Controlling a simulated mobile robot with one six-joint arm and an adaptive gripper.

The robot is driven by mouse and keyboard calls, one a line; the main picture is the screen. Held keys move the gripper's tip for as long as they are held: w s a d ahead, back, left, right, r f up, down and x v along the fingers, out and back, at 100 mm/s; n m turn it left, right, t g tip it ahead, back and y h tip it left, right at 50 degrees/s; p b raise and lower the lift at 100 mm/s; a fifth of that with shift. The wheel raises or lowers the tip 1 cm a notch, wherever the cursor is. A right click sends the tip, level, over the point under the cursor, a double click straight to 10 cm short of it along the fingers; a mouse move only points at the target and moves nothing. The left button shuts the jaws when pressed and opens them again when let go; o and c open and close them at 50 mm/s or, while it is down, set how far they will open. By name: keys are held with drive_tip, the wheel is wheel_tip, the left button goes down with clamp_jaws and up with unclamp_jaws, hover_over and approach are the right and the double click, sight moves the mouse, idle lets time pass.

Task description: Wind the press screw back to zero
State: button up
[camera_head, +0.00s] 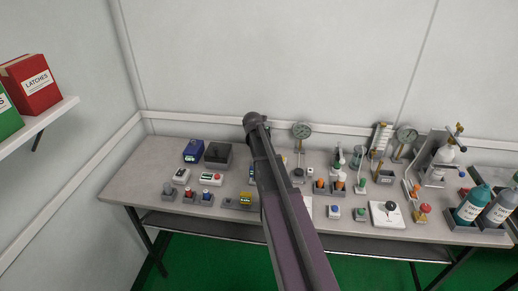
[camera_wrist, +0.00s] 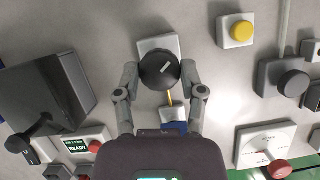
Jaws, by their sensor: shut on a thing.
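My gripper (camera_wrist: 161,72) is shut on a round black knob (camera_wrist: 158,66) in the wrist view, with one finger on each side of it. The knob has a short pale mark on its top and sits over a white block (camera_wrist: 157,43). I take it for the press screw, but no label or scale for it is readable. A yellow strip and a blue part (camera_wrist: 173,115) lie just below the knob, partly hidden by my gripper. In the head view my own arm covers the gripper and the knob.
In the wrist view a dark box (camera_wrist: 65,85) and a READY display (camera_wrist: 77,146) are at left. A yellow button (camera_wrist: 241,30), a dark round knob (camera_wrist: 293,83) and a white dial plate (camera_wrist: 258,141) are at right. Bottles (camera_head: 472,205) stand at the bench's right.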

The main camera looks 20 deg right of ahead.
drive_tip(key=shift+s+n+y, duration=0.2)
drive_tip(key=shift+n+y, duration=0.2)
drive_tip(key=shift+n, duration=0.9)
drive_tip(key=shift+t, duration=0.3)
drive_tip(key=o, duration=1.2)
drive_tip(key=shift+c, duration=0.2)
drive_tip(key=shift+w, duration=0.1)
